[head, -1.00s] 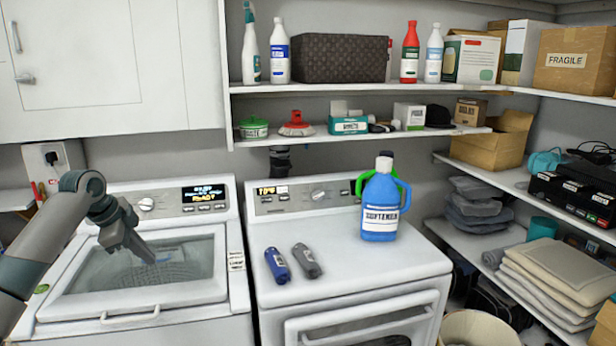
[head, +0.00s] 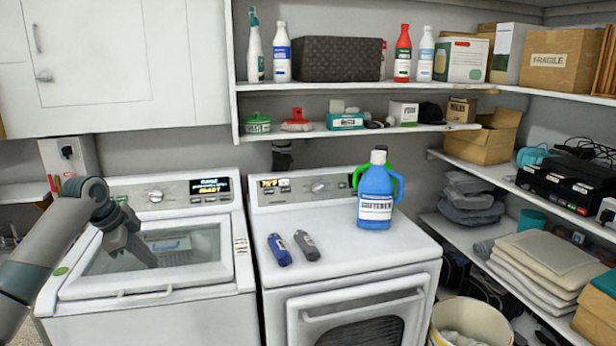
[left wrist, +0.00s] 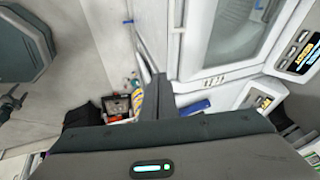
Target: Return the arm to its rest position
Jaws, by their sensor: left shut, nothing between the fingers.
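My left gripper (head: 146,258) is in the head view at the left, in front of and above the glass lid of the left washing machine (head: 105,322). Its fingers are together and hold nothing. In the left wrist view the shut fingers (left wrist: 158,90) point up the picture, with the washer lid (left wrist: 240,30) beyond them to the right. My left arm (head: 45,245) comes in from the left edge. My right gripper is in neither view.
A blue softener jug (head: 375,205), a blue bottle (head: 279,250) and a grey bottle (head: 306,245) stand or lie on the right machine (head: 350,262). Shelves (head: 330,87) with bottles and boxes are behind. Folded cloths (head: 545,260) and a bin (head: 470,320) are at the right.

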